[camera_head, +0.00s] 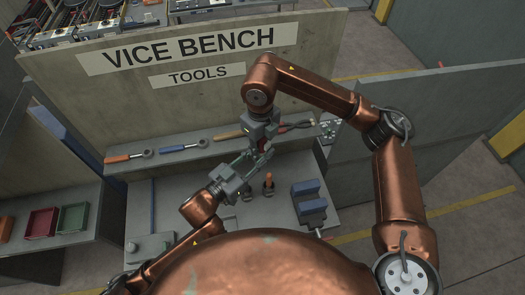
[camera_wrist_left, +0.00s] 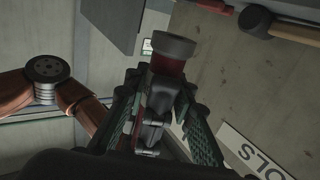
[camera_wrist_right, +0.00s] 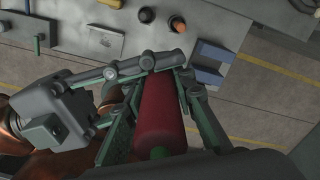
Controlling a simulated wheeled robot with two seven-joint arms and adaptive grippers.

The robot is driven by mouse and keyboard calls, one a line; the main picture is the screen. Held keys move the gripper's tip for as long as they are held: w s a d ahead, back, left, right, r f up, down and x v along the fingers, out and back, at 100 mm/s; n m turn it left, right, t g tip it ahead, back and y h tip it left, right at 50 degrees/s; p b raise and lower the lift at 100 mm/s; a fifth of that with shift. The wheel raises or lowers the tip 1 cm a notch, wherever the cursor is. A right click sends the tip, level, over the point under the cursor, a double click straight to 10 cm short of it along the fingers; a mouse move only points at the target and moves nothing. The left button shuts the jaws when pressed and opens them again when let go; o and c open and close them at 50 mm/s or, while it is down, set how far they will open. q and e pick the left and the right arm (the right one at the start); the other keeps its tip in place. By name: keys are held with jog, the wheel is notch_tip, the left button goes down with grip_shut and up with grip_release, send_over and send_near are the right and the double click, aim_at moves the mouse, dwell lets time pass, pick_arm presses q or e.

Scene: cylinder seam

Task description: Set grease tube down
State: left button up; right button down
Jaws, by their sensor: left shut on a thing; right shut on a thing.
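The grease tube is a dark red cylinder (camera_wrist_right: 160,115), held in the air above the bench (camera_head: 285,215). My right gripper (camera_head: 264,138) comes down from above and is shut on the tube, its green-padded fingers on both sides of it in the right wrist view. My left gripper (camera_head: 252,165) reaches in from the lower left and is shut on the same tube near its other end. In the left wrist view the tube's red side (camera_wrist_left: 168,66) and a grey end show beyond the fingers. Much of the tube is hidden by the fingers.
A blue vice (camera_head: 309,203) stands right of the grippers. An orange-topped tool (camera_head: 269,181) stands in a round holder just below them. Orange-handled (camera_head: 118,158) and red-handled tools lie on the back ledge. Red (camera_head: 42,222) and green bins sit far left. Grey panels bound the bench.

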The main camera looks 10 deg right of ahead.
jog(key=c, duration=1.5)
grip_release()
jog(key=shift+w+a, duration=0.1)
jog(key=shift+c, duration=0.2)
jog(key=shift+r, duration=0.1)
